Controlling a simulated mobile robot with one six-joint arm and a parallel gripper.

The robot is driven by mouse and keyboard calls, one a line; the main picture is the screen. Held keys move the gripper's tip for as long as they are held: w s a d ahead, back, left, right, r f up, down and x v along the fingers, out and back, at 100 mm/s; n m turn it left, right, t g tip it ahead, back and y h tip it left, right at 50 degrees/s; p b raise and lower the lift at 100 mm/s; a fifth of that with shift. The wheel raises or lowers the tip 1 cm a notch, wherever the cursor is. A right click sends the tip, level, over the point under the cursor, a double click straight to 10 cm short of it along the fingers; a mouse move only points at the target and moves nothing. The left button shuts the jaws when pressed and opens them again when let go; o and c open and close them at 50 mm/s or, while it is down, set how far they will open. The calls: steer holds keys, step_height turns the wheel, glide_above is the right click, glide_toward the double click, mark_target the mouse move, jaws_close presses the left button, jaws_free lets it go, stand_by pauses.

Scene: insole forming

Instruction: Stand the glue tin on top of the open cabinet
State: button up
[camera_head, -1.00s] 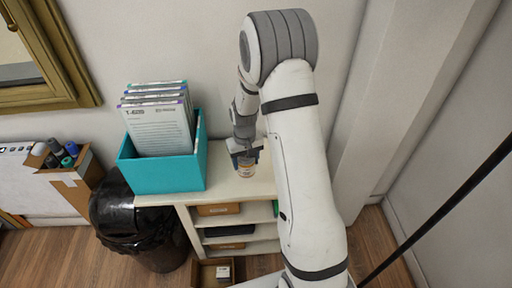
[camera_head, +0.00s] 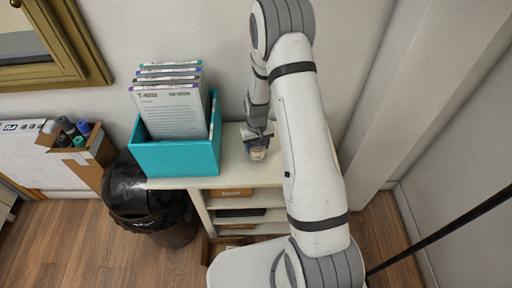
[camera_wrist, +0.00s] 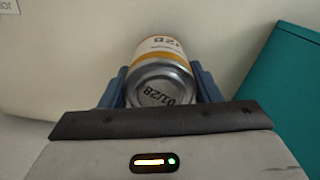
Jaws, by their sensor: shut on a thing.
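The glue tin (camera_head: 258,154) is small, with a white and orange label and a metal end. My gripper (camera_head: 257,143) is shut on it at the top of the open cabinet (camera_head: 236,170). In the wrist view the tin (camera_wrist: 162,72) sits between the two blue fingers of my gripper (camera_wrist: 161,88), its metal end with printed marks towards the camera. In the head view the tin is low over the cabinet top, right of the teal box. I cannot tell whether it touches the surface.
A teal box (camera_head: 175,158) with several upright booklets (camera_head: 172,108) stands on the cabinet's left part; its side shows in the wrist view (camera_wrist: 290,95). A black-bagged bin (camera_head: 140,200) stands left of the cabinet. A wall is behind. The cabinet top around the tin looks clear.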

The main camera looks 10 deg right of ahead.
steer(key=shift+f, duration=0.95)
steer(key=shift+f, duration=0.1)
steer(key=o, duration=1.1)
